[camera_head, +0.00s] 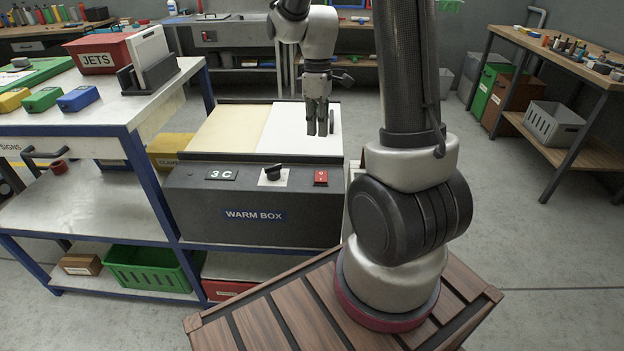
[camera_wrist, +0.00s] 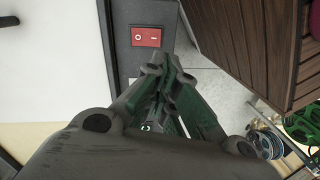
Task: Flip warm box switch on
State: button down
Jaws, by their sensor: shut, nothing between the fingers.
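The warm box (camera_head: 190,203) is a dark grey unit with a blue WARM BOX label on its front. Its red rocker switch (camera_head: 321,177) is at the right end of the sloped front panel. The switch also shows in the wrist view (camera_wrist: 147,37), with white O and I marks; I cannot tell which side is pressed. My gripper (camera_head: 319,132) is shut and empty, pointing down above the white right part of the box top, behind the switch. In the wrist view the fingertips (camera_wrist: 163,66) appear just below the switch, apart from it.
A black knob (camera_head: 272,173) and a 3 C display (camera_head: 221,174) share the panel. A blue-framed shelf cart (camera_head: 150,170) stands close on the left, with a JETS box (camera_head: 101,54) on top. My wooden-slatted base is at front right.

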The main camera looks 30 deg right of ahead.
aim_at(315, 180)
jog(key=shift+w+r+n, duration=0.1)
jog(key=shift+w+n, duration=0.2)
jog(key=shift+n, duration=1)
jog(key=f, duration=0.4)
jog(key=s+f, duration=0.1)
jog(key=f, duration=0.4)
jog(key=a+f, duration=0.1)
jog(key=f, duration=0.4)
jog(key=shift+s, duration=0.25)
jog(key=shift+a+f, duration=0.1)
jog(key=shift+f, duration=0.2)
jog(key=shift+s, duration=0.1)
jog(key=shift+r, duration=0.1)
jog(key=shift+w+d+r, duration=0.3)
jog(key=shift+w+d, duration=0.1)
jog(key=shift+w, duration=0.2)
